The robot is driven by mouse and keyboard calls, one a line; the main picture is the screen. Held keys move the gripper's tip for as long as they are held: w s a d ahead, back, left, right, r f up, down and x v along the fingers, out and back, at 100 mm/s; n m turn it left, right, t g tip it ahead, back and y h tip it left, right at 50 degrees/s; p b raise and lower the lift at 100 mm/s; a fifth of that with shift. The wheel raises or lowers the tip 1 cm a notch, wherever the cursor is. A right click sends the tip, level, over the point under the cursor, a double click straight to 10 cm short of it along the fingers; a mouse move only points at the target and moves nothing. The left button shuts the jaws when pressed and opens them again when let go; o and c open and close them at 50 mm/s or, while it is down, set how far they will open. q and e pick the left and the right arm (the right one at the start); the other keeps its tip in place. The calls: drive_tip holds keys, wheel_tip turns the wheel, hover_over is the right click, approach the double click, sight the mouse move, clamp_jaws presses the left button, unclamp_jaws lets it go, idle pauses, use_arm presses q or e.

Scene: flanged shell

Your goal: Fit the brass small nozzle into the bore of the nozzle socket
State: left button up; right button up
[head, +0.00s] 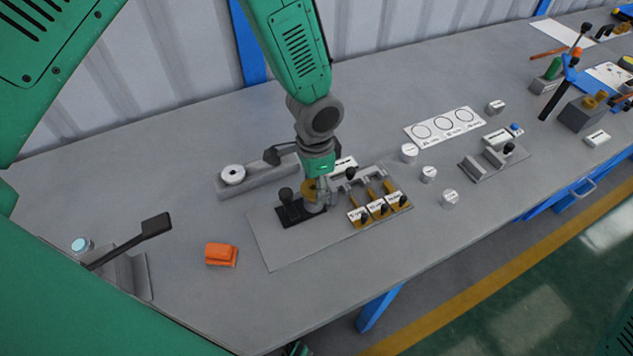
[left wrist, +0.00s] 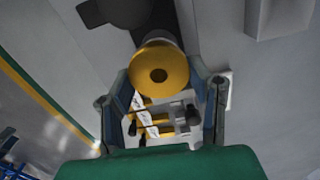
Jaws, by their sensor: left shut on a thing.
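My left gripper (head: 316,198) is shut on a brass piece, which I take to be the small nozzle (head: 308,187). The gripper points down over the right end of a black base with a black knob (head: 286,195), which I take to be part of the nozzle socket. The bore is hidden, so I cannot tell whether the nozzle is in it. My right gripper is not in view.
A rack of labelled brass pieces (head: 376,208) stands close right of the gripper. A grey fixture with a white ring (head: 232,174) lies behind left. An orange block (head: 221,254) is front left. Several grey cylinders (head: 428,174) stand to the right.

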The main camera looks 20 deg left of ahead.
use_arm(q)
drive_tip(key=shift+f+b, duration=0.55)
drive_tip(key=shift+f, duration=0.4)
drive_tip(key=o, duration=1.4)
drive_tip(key=shift+o, duration=0.2)
drive_tip(key=shift+r, duration=0.1)
wheel_tip(320, 180, up, 12)
drive_tip(key=shift+w, duration=0.1)
